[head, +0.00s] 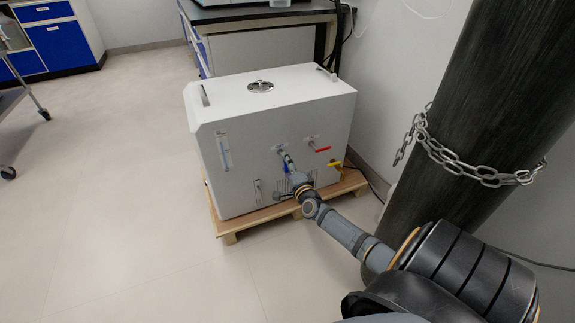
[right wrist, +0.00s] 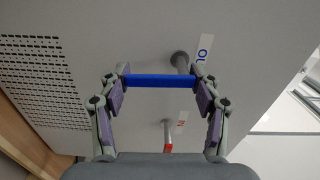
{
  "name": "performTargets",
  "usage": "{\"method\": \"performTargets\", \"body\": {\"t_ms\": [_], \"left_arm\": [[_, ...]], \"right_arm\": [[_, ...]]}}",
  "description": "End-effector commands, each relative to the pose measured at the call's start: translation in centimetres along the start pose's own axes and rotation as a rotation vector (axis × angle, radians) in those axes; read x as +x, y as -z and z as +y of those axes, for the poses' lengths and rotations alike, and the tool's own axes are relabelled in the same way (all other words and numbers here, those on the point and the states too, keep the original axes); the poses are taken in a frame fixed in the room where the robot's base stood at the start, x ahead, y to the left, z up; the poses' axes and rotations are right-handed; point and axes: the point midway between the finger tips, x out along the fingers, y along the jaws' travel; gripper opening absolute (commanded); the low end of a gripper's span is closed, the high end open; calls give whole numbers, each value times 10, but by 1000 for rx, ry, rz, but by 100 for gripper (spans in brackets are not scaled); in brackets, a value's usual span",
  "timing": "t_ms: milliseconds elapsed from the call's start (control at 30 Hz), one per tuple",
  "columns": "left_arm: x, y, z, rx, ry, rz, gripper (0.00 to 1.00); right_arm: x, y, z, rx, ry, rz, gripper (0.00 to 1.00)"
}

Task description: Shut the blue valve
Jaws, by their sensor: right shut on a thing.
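The blue valve (right wrist: 150,81) has a bar-shaped blue handle on a short grey stem, on the front panel of the white distiller (head: 240,125). In the right wrist view the handle runs crosswise, with its two ends against the fingers of my right gripper (right wrist: 171,84). In the head view my right gripper (head: 292,175) is at the front panel and partly hides the blue handle. My left gripper is not in view.
A red valve (head: 321,149) and a yellow valve (head: 335,164) sit right of the blue one. The distiller stands on a wooden pallet (head: 250,222). A dark cylinder with a chain (head: 470,165) stands at the right.

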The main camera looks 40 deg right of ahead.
Motion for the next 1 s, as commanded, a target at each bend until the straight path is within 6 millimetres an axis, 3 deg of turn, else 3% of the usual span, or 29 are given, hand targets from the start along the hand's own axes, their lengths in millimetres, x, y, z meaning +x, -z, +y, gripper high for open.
{"method": "performTargets", "body": {"t_ms": [733,767,900,1000], "left_arm": [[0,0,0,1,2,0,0],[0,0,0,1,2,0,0],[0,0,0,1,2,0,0],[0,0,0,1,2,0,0]], "right_arm": [[0,-2,1,84,-2,1,32],[0,-2,1,84,-2,1,66],[0,-2,1,83,-2,1,86],[0,-2,1,82,-1,0,88]]}}
